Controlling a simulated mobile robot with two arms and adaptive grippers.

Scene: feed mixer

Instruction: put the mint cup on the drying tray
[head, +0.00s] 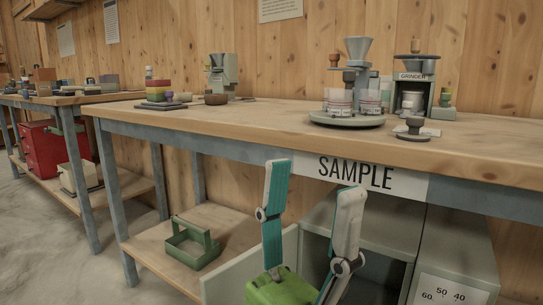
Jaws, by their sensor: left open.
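My left gripper (314,178) is in the lower middle of the head view, its two long fingers pointing up and spread apart. It is open, with nothing between the fingers. It is in front of the workbench (250,112), with the fingertips near the front edge and the SAMPLE label. I cannot make out a mint cup for certain. I also cannot tell which thing is the drying tray. A round grey-green stand (346,121) on the bench holds clear glass vessels (339,101). My right gripper is not in view.
A grinder (414,85) stands at the right back of the bench, with a dark round-based object (413,130) in front. Stacked coloured blocks (159,87) stand at the left. A green carrier (190,246) sits on the lower shelf. The bench middle is clear.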

